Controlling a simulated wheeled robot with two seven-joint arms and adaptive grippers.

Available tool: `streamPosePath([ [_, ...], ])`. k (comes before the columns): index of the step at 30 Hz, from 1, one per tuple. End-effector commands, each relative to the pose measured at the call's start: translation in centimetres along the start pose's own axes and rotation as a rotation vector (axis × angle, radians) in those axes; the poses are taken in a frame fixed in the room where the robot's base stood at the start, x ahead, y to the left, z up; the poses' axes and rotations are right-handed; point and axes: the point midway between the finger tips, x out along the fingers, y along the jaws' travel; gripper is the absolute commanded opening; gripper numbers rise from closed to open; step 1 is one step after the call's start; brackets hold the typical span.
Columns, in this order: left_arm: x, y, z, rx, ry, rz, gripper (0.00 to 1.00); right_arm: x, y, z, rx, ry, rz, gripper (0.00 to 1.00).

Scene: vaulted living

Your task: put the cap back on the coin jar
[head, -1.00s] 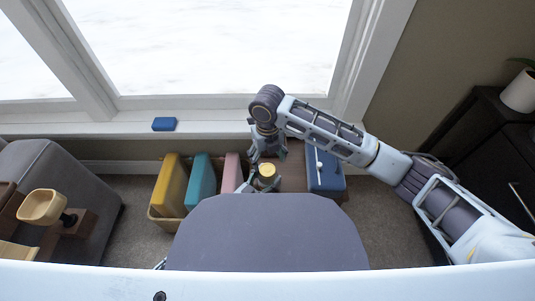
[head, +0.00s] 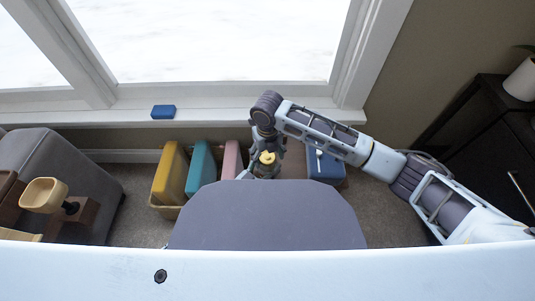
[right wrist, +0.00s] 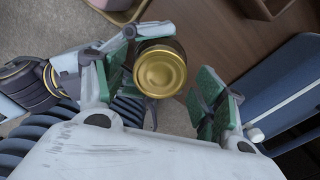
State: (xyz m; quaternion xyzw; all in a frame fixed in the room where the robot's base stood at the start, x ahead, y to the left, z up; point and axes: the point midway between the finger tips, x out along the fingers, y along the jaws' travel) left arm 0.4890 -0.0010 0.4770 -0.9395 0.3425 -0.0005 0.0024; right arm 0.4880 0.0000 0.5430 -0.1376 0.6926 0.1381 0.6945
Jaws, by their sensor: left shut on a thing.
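The round gold cap (right wrist: 160,71) sits on top of the coin jar (right wrist: 156,43), whose dark glass side shows just past the cap's rim. Whether the cap is seated or threaded cannot be told. In the head view the cap (head: 267,158) is small and yellow, beneath my right gripper (head: 266,150). In the right wrist view my right gripper (right wrist: 164,85) is open, its green pads on either side of the cap, the left pad closer. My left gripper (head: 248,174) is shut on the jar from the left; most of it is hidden.
A blue case (head: 326,168) stands close on the right. A blue block (head: 163,112) lies on the windowsill (head: 220,117).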

Motion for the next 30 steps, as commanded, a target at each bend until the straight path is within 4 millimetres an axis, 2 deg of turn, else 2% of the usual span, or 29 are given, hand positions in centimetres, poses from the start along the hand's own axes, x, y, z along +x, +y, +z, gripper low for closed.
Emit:
streamPosePath([
  [1,-0.03,0.00,0.08,0.000,-0.002,0.000,0.00,-0.01,0.02,0.00,0.000,0.000,0.000,0.62],
  [10,-0.03,0.00,0.08,0.000,-0.002,0.000,0.00,-0.03,0.02,0.00,0.000,0.000,0.000,0.24],
  [17,-0.03,0.00,0.08,0.000,-0.002,0.000,0.00,-0.02,0.02,0.00,0.041,0.000,0.000,0.23],
  [30,-0.03,0.01,0.07,0.000,-0.002,0.000,0.00,0.01,0.06,0.01,0.388,0.000,0.002,0.23],
])
